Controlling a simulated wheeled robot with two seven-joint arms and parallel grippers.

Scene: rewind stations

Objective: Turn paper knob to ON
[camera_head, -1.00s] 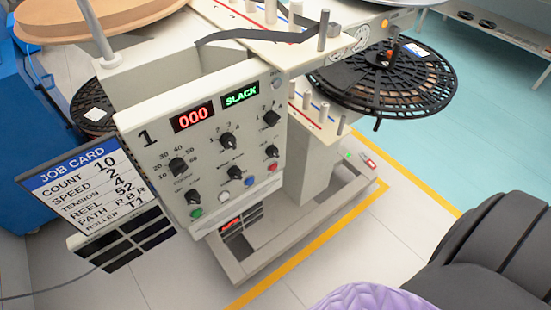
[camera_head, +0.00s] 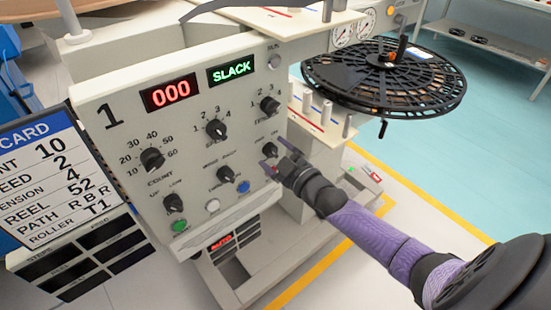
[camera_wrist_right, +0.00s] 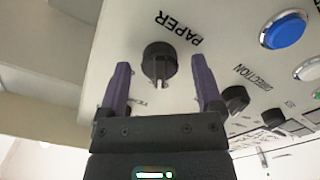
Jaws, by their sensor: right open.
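The paper knob (camera_head: 270,150) is a black rotary knob at the lower right of the white control panel (camera_head: 120,150). In the right wrist view the knob (camera_wrist_right: 159,61) sits beside the word PAPER. My right gripper (camera_head: 277,158) is in front of the panel's right edge at this knob. In the wrist view my right gripper (camera_wrist_right: 160,72) is open, with one purple finger on each side of the knob and a gap on both sides. The small position labels by the knob are partly hidden or too small to read. My left gripper is out of view.
Other black knobs (camera_head: 216,130) share the panel, with a blue button (camera_head: 243,187), a white button (camera_head: 212,206) and a green button (camera_head: 179,225). The displays read 000 (camera_head: 171,93) and SLACK (camera_head: 231,72). A job card (camera_head: 60,180) stands left; a black reel (camera_head: 385,75) overhangs right.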

